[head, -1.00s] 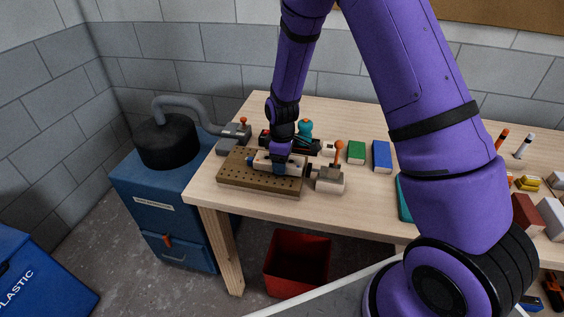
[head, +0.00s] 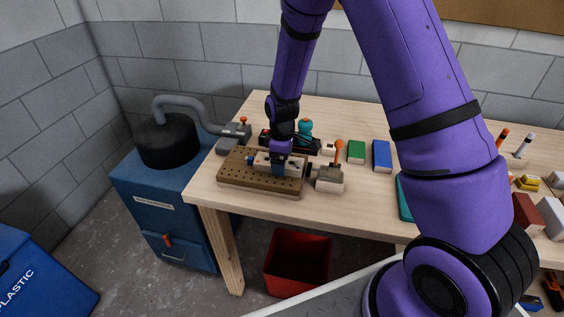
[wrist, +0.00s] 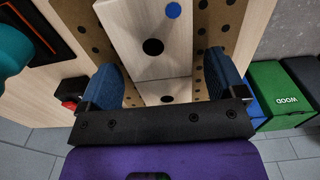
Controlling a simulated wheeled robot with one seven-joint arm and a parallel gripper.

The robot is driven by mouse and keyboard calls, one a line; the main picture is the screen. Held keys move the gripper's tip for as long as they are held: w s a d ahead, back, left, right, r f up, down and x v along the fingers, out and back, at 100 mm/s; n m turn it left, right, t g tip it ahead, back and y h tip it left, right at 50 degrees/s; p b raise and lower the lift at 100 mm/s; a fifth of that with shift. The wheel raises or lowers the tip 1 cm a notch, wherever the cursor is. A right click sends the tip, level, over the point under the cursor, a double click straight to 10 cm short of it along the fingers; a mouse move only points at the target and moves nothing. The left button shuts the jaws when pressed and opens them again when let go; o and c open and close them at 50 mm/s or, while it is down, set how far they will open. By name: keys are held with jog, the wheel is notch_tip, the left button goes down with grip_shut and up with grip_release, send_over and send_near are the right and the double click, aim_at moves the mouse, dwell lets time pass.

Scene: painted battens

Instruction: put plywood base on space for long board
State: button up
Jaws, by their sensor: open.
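The plywood base, a pale piece with dark holes and a blue dot, lies on the brown perforated board (head: 235,179); in the wrist view the pale piece (wrist: 145,65) shows close up. My gripper (head: 275,165) is right over it, with blue fingers on either side of it. In the wrist view my gripper (wrist: 163,85) is open, with the pale piece between the fingers and gaps beside it. I cannot make out a marked space for the long board; the piece's near end is partly hidden by my gripper.
An orange-handled clamp (head: 330,178) stands right of the perforated board, another (head: 235,132) behind left. A dark tray with a teal knobbed object (head: 305,130) is behind. Green (head: 356,152) and blue (head: 382,156) blocks lie right. A red bin (head: 298,262) is below the table.

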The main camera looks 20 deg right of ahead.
jog(key=s+d+r+m+t, duration=0.1)
jog(key=s+r, duration=0.1)
jog(key=r, duration=0.9)
jog(key=s+d+r+m, duration=0.1)
jog(key=s+r+m, duration=0.15)
jog(key=r, duration=0.85)
jog(key=s+d+r+m+t, duration=0.1)
jog(key=s+r+m, duration=0.1)
jog(key=s+r, duration=0.3)
jog(key=s+d+r+m+t, duration=0.1)
jog(key=s+r, duration=0.4)
jog(key=s, duration=0.7)
jog(key=s+d+r+m+t, duration=0.2)
jog(key=s+d+r+m, duration=0.1)
jog(key=s, duration=0.5)
notch_tip(320, 180, up, 2)
jog(key=shift+s+r+m, duration=0.1)
jog(key=shift+s+m, duration=0.2)
jog(key=shift+m, duration=0.55)
jog(key=shift+c, duration=0.4)
